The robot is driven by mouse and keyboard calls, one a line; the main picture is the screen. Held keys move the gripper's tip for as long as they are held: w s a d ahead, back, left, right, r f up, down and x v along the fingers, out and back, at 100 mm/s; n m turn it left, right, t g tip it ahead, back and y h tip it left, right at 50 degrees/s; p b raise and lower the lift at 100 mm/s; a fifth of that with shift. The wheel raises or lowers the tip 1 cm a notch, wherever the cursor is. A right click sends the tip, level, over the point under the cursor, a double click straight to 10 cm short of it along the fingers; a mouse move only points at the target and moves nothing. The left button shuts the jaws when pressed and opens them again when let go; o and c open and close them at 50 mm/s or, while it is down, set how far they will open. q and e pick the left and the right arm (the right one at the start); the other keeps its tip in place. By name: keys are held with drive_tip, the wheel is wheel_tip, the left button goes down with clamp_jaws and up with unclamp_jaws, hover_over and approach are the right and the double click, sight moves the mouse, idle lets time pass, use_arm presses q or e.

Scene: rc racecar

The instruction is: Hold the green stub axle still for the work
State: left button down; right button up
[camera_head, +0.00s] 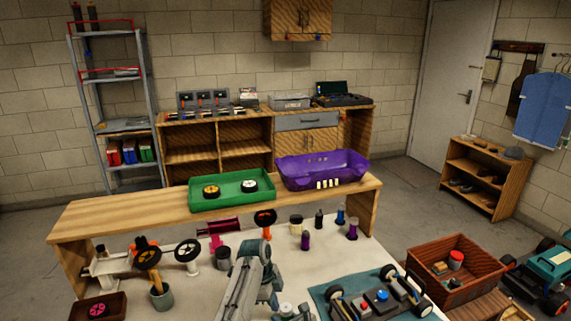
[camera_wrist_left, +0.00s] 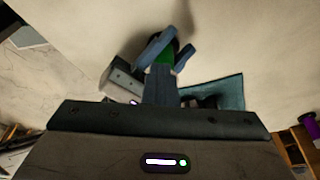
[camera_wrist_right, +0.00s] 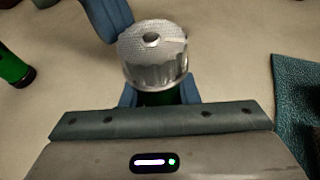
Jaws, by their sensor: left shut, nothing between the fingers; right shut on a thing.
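In the right wrist view, my right gripper (camera_wrist_right: 158,97) is shut on the green stub axle (camera_wrist_right: 160,99). A silver ribbed cap (camera_wrist_right: 152,55) with a dark centre hole tops the axle and hides most of it. A blue-grey gripper part reaches in near the cap from the upper left. In the left wrist view, my left gripper (camera_wrist_left: 162,72) is shut with nothing between its fingers. The green axle (camera_wrist_left: 164,55) shows just beyond its fingertips, among blue-grey finger parts. Whether the left fingers touch it I cannot tell.
A teal mat (camera_head: 330,293) with a car chassis (camera_head: 378,301) lies on the right of the worktop. A wooden crate (camera_head: 480,262) stands beyond it. Another green cylinder (camera_wrist_right: 14,68) is at the left of the right wrist view. Wheels and small pots crowd the worktop's left.

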use_arm(q)
drive_tip(key=shift+w+d, duration=0.3)
drive_tip(key=shift+w, duration=0.3)
drive_tip(key=shift+w+d, duration=0.2)
drive_tip(key=shift+a, duration=0.1)
idle(0.3)
wheel_tip(320, 180, up, 6)
drive_tip(key=shift+w+a, duration=0.25)
drive_tip(key=shift+a, duration=0.15)
idle(0.3)
